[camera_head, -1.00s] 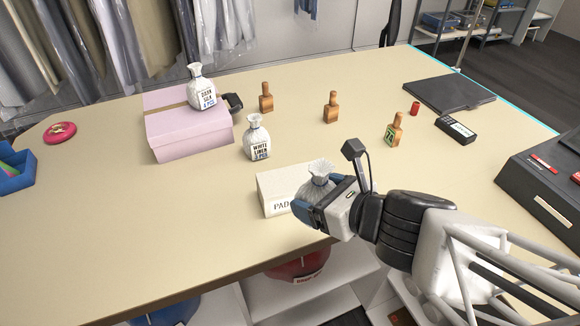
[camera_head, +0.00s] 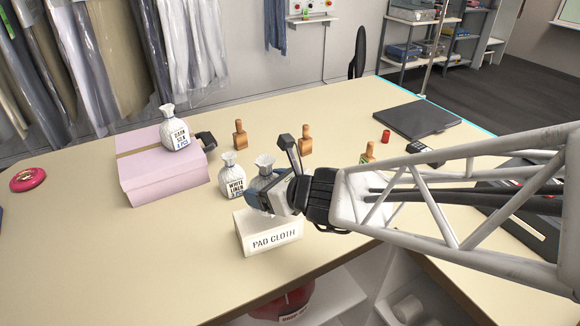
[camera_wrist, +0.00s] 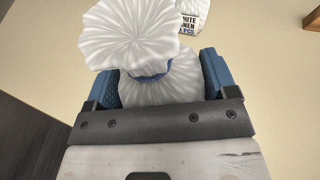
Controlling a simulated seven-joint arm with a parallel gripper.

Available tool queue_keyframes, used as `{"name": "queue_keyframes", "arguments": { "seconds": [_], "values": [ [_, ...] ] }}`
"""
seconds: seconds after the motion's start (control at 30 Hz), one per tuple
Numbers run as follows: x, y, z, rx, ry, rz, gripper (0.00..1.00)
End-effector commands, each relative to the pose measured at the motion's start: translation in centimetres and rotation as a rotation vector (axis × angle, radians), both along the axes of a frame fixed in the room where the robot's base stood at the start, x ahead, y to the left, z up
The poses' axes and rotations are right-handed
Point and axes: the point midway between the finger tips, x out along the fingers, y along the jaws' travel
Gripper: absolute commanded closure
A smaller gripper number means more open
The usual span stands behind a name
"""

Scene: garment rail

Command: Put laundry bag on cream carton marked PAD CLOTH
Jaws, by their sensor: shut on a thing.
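A white, pleated laundry bag (camera_head: 265,165) is in my gripper (camera_head: 262,199), whose blue fingers are shut on its body. In the wrist view the bag's frilled top (camera_wrist: 128,35) and blue tie show between the two fingers (camera_wrist: 165,85). The cream carton marked PAD CLOTH (camera_head: 272,243) stands on the table near its front edge, label facing front. My gripper and the bag appear just above or behind the carton's far side. Whether the bag touches the carton cannot be told; its underside is hidden by my gripper. The carton is not discernible in the wrist view.
A WHITE LINEN bag (camera_head: 232,180) stands close left of the held bag. Wooden bottle-like objects (camera_head: 240,135) stand behind. The table left of the carton is clear.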

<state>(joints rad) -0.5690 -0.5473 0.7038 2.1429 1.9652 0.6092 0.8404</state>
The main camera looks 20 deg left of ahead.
Motion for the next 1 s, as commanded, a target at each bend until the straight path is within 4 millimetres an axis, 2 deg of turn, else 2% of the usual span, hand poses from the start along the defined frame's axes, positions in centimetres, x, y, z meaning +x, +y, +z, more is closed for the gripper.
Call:
{"name": "queue_keyframes", "arguments": {
  "seconds": [0.13, 0.53, 0.8, 1.0],
  "values": [
    [0.6, 0.5, -0.1, -0.001, 0.001, 0.001, 0.51],
    [0.6, 0.6, -0.3, -0.001, 0.001, 0.0, 0.51],
    [0.6, 0.5, -2.8, -0.001, 0.002, 0.0, 0.51],
    [0.6, 0.6, -3.6, 0.0, 0.0, 0.0, 0.51]
  ]
}}
